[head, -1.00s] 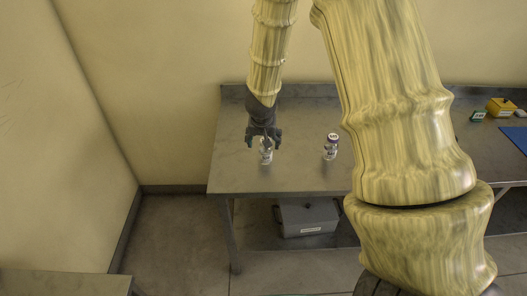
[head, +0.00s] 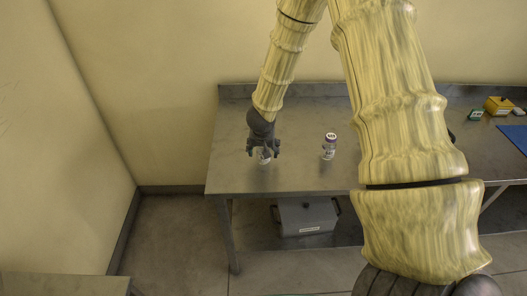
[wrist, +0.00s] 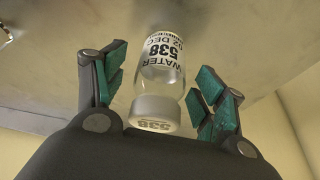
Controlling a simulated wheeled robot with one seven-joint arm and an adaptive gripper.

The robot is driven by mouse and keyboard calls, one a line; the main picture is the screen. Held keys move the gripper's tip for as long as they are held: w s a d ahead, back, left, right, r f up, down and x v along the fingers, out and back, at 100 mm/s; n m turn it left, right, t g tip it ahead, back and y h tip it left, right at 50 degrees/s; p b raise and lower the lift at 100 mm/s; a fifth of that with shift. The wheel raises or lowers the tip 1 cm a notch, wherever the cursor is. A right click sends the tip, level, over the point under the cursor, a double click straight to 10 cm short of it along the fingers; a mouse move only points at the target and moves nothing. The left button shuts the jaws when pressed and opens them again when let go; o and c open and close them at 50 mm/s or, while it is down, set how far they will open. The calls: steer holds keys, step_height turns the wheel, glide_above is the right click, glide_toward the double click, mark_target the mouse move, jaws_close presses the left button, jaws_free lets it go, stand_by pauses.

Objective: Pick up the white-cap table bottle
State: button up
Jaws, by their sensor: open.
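The white-cap bottle (wrist: 158,75) is clear, with a white label reading "WATER 538" and a white cap (wrist: 152,113) marked 538. In the wrist view it stands between the two open fingers of my gripper (wrist: 160,90), with a gap on each side. In the head view my gripper (head: 263,150) is over the left part of the table, and the bottle (head: 264,158) shows only partly beneath it. The fingers have green pads and hold nothing.
A grey box (head: 308,217) sits on the lower shelf. A yellow box (head: 500,106), a small green item (head: 476,114) and a blue mat (head: 514,136) lie far right.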

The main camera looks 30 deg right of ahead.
steer(key=shift+w+d+f, duration=0.15)
steer(key=shift+w+f, duration=0.1)
steer(key=shift+f, duration=0.4)
steer(key=c, duration=1.2)
steer(key=shift+r, duration=0.1)
